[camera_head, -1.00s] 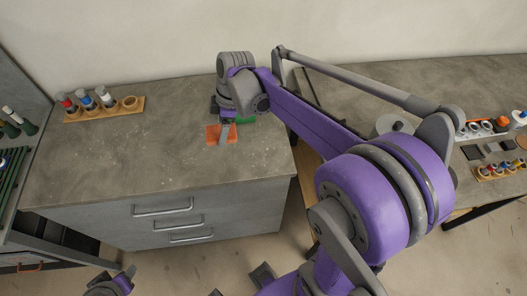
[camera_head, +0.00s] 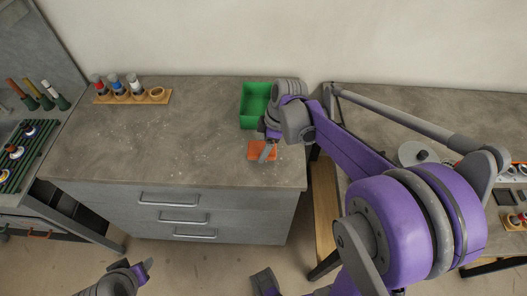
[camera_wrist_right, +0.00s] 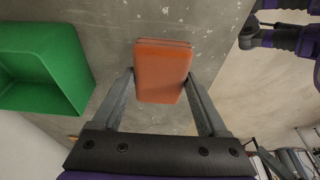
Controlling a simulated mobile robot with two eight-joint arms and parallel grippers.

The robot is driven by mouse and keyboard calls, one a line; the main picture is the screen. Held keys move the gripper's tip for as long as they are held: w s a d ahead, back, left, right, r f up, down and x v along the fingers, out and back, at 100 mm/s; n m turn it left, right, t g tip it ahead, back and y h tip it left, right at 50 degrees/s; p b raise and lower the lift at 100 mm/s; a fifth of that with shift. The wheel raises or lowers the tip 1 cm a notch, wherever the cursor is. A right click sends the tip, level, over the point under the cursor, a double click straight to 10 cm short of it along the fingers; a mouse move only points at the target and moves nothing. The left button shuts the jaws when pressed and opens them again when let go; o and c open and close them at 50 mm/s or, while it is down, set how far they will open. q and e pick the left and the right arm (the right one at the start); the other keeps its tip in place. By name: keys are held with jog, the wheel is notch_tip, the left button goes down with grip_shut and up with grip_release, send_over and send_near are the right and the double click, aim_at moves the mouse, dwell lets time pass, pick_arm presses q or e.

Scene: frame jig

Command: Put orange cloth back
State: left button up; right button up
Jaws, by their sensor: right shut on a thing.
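The orange cloth (camera_head: 256,150) is a folded, flat square over the front right part of the grey cabinet top. In the right wrist view the cloth (camera_wrist_right: 163,72) sits between the two fingers of my right gripper (camera_wrist_right: 160,100), which touch its sides. My right gripper (camera_head: 267,152) is shut on it; I cannot tell if the cloth clears the surface. A green open bin (camera_head: 256,103) stands just behind it; the bin (camera_wrist_right: 45,65) also shows at the left in the wrist view. My left gripper (camera_head: 142,270) is low at the bottom left, its opening unclear.
A wooden holder (camera_head: 132,97) with several capped bottles stands at the back left of the cabinet top (camera_head: 170,145). A green rack (camera_head: 28,150) is at the far left. Another bench (camera_head: 420,110) is at the right. The middle of the cabinet top is clear.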

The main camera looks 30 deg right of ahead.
jog(key=shift+f, duration=1.35)
jog(key=shift+f, duration=0.2)
jog(key=o, duration=1.2)
jog(key=shift+r, duration=0.15)
